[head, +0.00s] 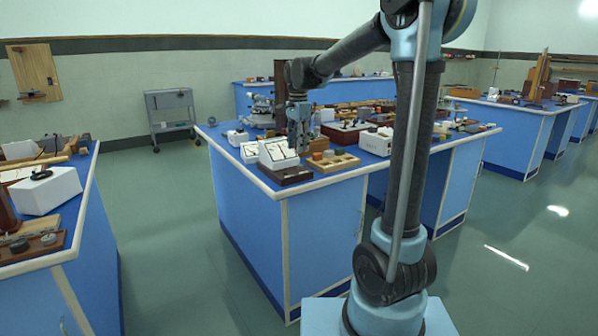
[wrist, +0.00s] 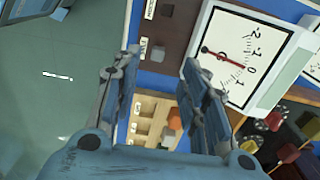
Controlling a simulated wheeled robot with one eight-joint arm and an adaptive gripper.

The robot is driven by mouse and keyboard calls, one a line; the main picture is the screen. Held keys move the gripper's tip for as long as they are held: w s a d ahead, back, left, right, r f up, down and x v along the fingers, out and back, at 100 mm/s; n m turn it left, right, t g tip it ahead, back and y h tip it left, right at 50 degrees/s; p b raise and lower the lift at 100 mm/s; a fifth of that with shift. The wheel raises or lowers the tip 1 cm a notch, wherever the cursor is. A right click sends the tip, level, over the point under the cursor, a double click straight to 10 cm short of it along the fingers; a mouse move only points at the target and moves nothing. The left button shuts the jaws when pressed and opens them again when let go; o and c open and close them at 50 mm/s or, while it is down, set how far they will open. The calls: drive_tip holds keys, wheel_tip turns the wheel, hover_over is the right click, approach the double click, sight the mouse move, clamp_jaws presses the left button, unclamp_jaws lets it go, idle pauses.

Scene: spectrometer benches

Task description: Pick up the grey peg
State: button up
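My gripper (head: 299,138) is above the near end of the middle blue bench in the head view. In the wrist view my gripper (wrist: 160,60) has its two fingers wide apart with nothing between the tips. A light wooden tray with compartments (wrist: 146,123) lies below, seen between the fingers. A small grey piece (wrist: 168,139), which looks like the grey peg, is in this tray beside an orange piece (wrist: 174,118). The tray also shows in the head view (head: 345,161), to the right of my gripper. The grey piece is too small there to tell clearly.
Other instruments crowd the bench behind. Another blue bench (head: 70,245) stands at the left, with open floor (head: 165,215) between.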

sight(299, 165)
drive_tip(key=shift+s+d+f, duration=0.1)
drive_tip(key=shift+d+f, duration=0.05)
drive_tip(key=shift+f, duration=3.8)
clamp_jaws()
